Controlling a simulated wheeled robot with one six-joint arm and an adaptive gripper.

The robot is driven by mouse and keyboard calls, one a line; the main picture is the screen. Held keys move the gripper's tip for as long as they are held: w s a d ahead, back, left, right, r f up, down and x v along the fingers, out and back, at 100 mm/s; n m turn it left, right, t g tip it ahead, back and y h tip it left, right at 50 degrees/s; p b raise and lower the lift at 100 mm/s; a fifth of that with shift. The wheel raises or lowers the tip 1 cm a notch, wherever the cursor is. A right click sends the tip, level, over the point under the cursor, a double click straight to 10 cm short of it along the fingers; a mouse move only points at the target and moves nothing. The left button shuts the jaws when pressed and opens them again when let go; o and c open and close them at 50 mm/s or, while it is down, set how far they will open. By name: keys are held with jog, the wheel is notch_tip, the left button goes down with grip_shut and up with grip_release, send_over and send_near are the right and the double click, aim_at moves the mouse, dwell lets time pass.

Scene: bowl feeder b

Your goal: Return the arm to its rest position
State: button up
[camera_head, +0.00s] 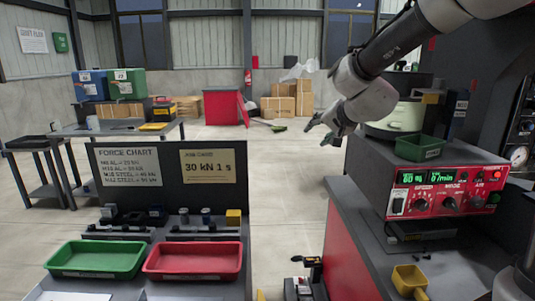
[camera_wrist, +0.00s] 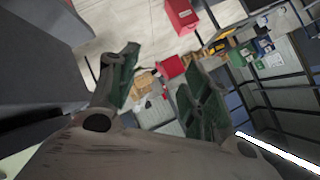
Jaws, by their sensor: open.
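My arm reaches in from the upper right of the head view. My gripper (camera_head: 318,130) hangs in the air left of the bowl feeder (camera_head: 404,117), apart from it. In the wrist view my gripper (camera_wrist: 158,82) shows two dark green finger pads spread wide, with nothing between them.
A red control box (camera_head: 447,190) with a green bin (camera_head: 420,147) stands at the right, near a yellow scoop (camera_head: 409,279). A bench at left holds a green tray (camera_head: 97,259) and a red tray (camera_head: 194,261).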

jog(key=s+d+f+n+g+h, duration=0.1)
jog(key=s+d+f+n+g, duration=0.25)
jog(key=s, duration=0.65)
jog(key=s+d+f+n+g, duration=0.25)
jog(key=s+d, duration=0.25)
jog(key=s, duration=0.6)
jog(key=s+d+r+h, duration=0.2)
jog(key=s+d+h, duration=0.1)
jog(key=s+d, duration=0.9)
jog(key=s, duration=0.3)
jog(key=shift+r+m+g, duration=0.2)
jog(key=shift+m+g, duration=0.1)
jog(key=shift+g, duration=0.1)
jog(key=shift+c, duration=0.4)
